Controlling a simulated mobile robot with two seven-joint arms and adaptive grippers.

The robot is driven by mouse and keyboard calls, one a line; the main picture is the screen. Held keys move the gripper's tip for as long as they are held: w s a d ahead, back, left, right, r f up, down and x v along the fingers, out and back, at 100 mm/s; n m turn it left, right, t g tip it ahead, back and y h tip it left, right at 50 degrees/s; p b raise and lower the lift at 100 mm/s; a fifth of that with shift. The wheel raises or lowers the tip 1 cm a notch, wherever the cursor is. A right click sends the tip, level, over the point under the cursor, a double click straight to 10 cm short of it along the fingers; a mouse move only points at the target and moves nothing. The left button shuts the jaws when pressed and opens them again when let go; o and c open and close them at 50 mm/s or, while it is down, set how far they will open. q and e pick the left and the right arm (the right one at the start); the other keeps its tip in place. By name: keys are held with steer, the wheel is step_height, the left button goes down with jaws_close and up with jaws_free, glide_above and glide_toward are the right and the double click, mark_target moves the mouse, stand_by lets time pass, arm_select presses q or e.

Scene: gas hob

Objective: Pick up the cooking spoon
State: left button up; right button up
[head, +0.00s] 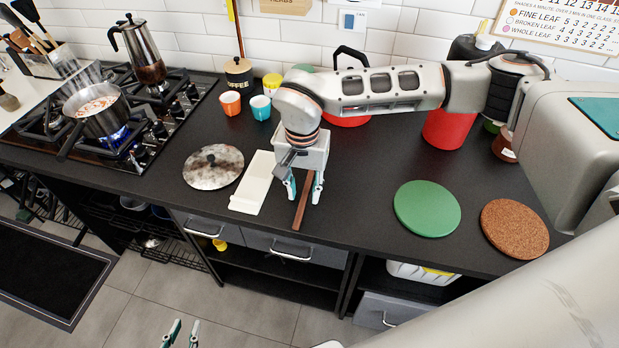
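The cooking spoon (302,208) shows as a brown wooden handle on the black counter, just right of a cream spoon rest (250,190). Its far end is hidden under my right gripper. My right gripper (304,197) points down over the handle. Its two teal fingers are apart, one on each side of the handle, with gaps visible, so it looks open. I cannot tell how high the fingertips are above the counter. My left gripper (184,328) is low at the bottom edge, in front of the counter, with its fingertips apart and empty.
A metal lid (213,167) lies left of the spoon rest. A hob with a steaming pan (96,108) over a blue flame is further left. Orange (230,103) and teal (260,107) cups stand behind. A green mat (427,208) and cork mat (514,228) lie right.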

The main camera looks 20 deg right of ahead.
steer(key=shift+f, duration=0.5)
jaws_close()
steer(key=shift+r, duration=0.1)
